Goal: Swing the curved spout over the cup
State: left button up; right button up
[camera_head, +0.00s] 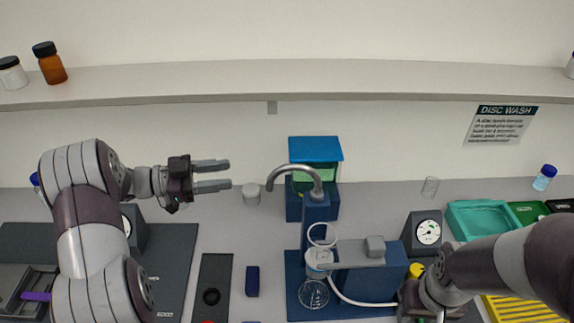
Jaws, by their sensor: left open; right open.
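The curved grey spout (292,171) rises from a blue post (316,212) on the rig and arches left, its tip pointing down. My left gripper (230,174) is open and empty, fingers pointing right, a short gap left of the spout tip. My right gripper (421,309) is low at the right, beside the rig, partly cut off by the frame's bottom; nothing shows held in it.
The rig has a ring (322,235), a glass flask (314,295) and a white tube (352,298). A blue-lidded box (315,150) stands behind. A gauge (428,231) and teal tray (482,217) are at right. A shelf (330,80) runs above.

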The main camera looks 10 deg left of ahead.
aim_at(274, 171)
pick_arm(q)
jog(key=shift+g+h, duration=0.5)
jog(key=p+x, duration=0.2)
jog(key=x, duration=0.2)
jog(key=s+r+p+x, duration=0.1)
jog(key=p+x, duration=0.1)
jog(key=x, duration=0.3)
jog(key=s+p+x, duration=0.1)
jog(key=p+x, duration=0.1)
jog(key=x, duration=0.2)
jog(key=shift+w+d+r, duration=0.15)
jog(key=shift+d+r, duration=0.1)
jog(key=shift+d, duration=0.5)
jog(key=shift+w+f, duration=0.1)
pick_arm(e)
jog(key=r, duration=0.4)
jog(key=d+r, duration=0.1)
jog(key=r, duration=0.1)
jog(key=shift+w, duration=0.1)
pick_arm(q)
grip_shut()
pick_arm(e)
jog(key=shift+a, duration=0.1)
